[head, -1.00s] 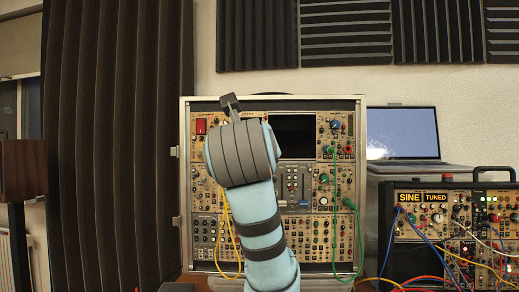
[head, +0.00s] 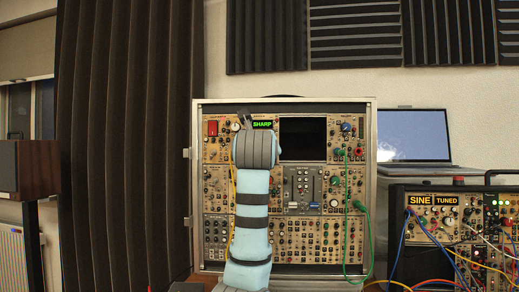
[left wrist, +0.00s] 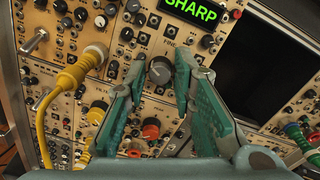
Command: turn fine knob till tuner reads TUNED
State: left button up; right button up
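The tuner display (head: 262,125) on the large synth case reads SHARP in green; it also shows at the top of the left wrist view (left wrist: 192,10). A grey knob (left wrist: 159,70) sits on the panel below the display. My left gripper (left wrist: 160,66) is open, one green finger on each side of this knob; I cannot tell whether they touch it. In the head view my left gripper (head: 245,120) is at the panel beside the display and hides the knob. My right gripper is not in view.
A yellow cable plug (left wrist: 92,55) stands left of the fingers. Orange and red knobs (left wrist: 151,130) lie below. A dark screen (head: 303,139) is right of the display. A smaller case (head: 460,240) at right shows yellow SINE and TUNED signs. Green cables (head: 347,220) hang right.

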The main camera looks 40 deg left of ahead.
pick_arm(q)
grip_shut()
jog(key=shift+n, duration=0.4)
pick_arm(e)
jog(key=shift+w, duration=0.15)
pick_arm(q)
jog(key=n, duration=1.1)
jog(key=shift+f+h+b, duration=0.1)
jog(key=shift+h+b, duration=0.2)
jog(key=shift+b, duration=0.1)
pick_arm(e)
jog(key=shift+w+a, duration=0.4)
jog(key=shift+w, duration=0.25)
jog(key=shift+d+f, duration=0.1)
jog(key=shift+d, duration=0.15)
pick_arm(q)
jog(key=o, duration=0.6)
grip_release()
jog(key=shift+s, duration=0.15)
jog(key=shift+c, duration=0.2)
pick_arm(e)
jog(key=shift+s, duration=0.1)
